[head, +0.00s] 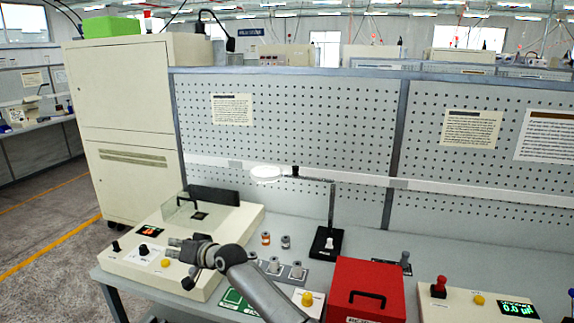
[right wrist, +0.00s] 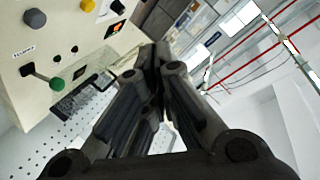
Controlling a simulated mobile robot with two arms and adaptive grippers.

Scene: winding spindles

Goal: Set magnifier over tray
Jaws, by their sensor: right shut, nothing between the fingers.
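The magnifier, a round white lens (head: 266,173) on a thin horizontal arm, stands at the back of the bench. Its arm joins an upright post (head: 332,205) on a black base (head: 318,247). A grey tray-like plate (head: 287,282) with pale spindles lies in front of it; the lens is above and behind this plate. I cannot tell for sure whether this is the task's tray. My right gripper (head: 190,262) is over the cream machine at left, apart from the magnifier. In the right wrist view its fingers (right wrist: 158,62) are shut and empty. My left gripper is out of view.
The cream machine (head: 138,262) with knobs fills the bench's left end. A red box (head: 365,285) and a cream unit with a green display (head: 470,303) stand at right. Small spools (head: 266,238) lie mid-bench. A pegboard (head: 290,115) closes the back.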

